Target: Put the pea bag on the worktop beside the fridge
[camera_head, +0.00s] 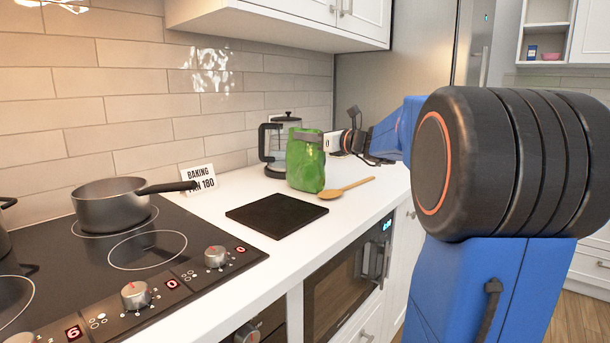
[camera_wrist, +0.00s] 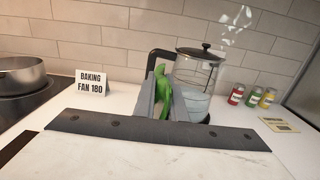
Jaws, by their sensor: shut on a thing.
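The green pea bag (camera_head: 305,168) hangs upright at the white worktop (camera_head: 262,186), in front of the glass kettle. My gripper (camera_head: 318,138) is shut on the bag's top edge from the right. In the wrist view the bag's green top (camera_wrist: 186,64) shows between the two fingers of my gripper (camera_wrist: 164,98). The bag's lower edge is at or just above the worktop; I cannot tell whether it touches. The steel fridge (camera_head: 408,70) stands at the far end of the worktop.
A wooden spoon (camera_head: 346,188) lies right by the bag. A black board (camera_head: 277,215) lies nearer. The kettle (camera_head: 272,145) stands behind. A pot (camera_head: 110,205) is on the hob. Small jars (camera_wrist: 252,96) stand right of the kettle, with a card (camera_wrist: 280,125) in front.

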